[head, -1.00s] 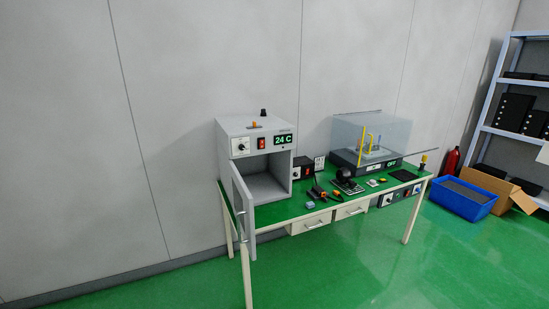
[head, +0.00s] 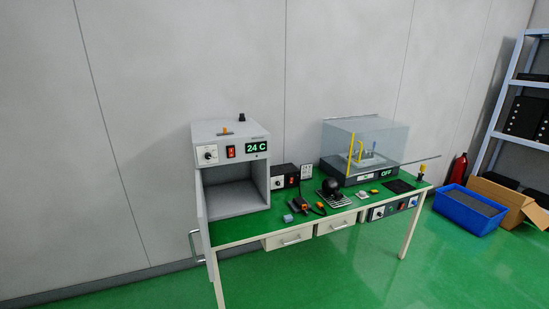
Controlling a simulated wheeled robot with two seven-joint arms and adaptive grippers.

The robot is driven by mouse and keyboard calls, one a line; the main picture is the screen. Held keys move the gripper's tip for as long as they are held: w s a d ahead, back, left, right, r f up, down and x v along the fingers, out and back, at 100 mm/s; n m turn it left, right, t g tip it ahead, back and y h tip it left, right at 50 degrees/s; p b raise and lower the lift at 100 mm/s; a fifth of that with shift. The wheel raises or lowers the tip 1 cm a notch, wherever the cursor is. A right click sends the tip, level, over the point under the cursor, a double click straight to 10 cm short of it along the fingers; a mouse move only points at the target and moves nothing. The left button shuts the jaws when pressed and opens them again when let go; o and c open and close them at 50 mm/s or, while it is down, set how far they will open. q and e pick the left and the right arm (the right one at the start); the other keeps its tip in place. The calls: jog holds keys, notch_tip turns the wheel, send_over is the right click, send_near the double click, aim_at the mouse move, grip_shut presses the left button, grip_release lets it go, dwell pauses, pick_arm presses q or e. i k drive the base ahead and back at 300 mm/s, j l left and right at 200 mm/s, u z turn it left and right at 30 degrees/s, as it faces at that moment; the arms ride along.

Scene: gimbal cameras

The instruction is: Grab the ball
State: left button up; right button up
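A dark, round, ball-like object (head: 331,187) sits on a small stand near the middle of the green-topped table (head: 236,229) in the head view. It is small in the picture, and I cannot tell whether it is loose on the stand or part of it. Neither of my grippers is in view.
A grey oven (head: 205,132) reading 24 C stands at the table's left, its door (head: 203,225) swung open. A clear-covered device (head: 375,145) stands at the right. A blue bin (head: 468,210), a cardboard box (head: 500,192) and shelves (head: 525,100) are farther right. Green floor in front is clear.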

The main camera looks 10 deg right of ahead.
aim_at(331, 186)
jog(key=i+l, duration=0.15)
jog(key=l, duration=0.2)
jog(key=i+l, duration=0.1)
jog(key=l, duration=0.3)
jog(key=i+l, duration=0.15)
jog(key=l, duration=0.2)
jog(key=i+l, duration=0.1)
jog(key=l, duration=0.3)
jog(key=i+l, duration=0.15)
jog(key=l, duration=0.2)
jog(key=i+l, duration=0.1)
jog(key=l, duration=0.25)
jog(key=i+l, duration=0.2)
jog(key=l, duration=0.15)
jog(key=i+l, duration=0.2)
jog(key=l, duration=0.2)
jog(key=i+l, duration=0.2)
jog(key=l, duration=0.15)
jog(key=i+l, duration=0.2)
jog(key=l, duration=0.15)
jog(key=i+l, duration=0.2)
jog(key=l, duration=0.15)
jog(key=i+l, duration=0.2)
jog(key=l, duration=0.2)
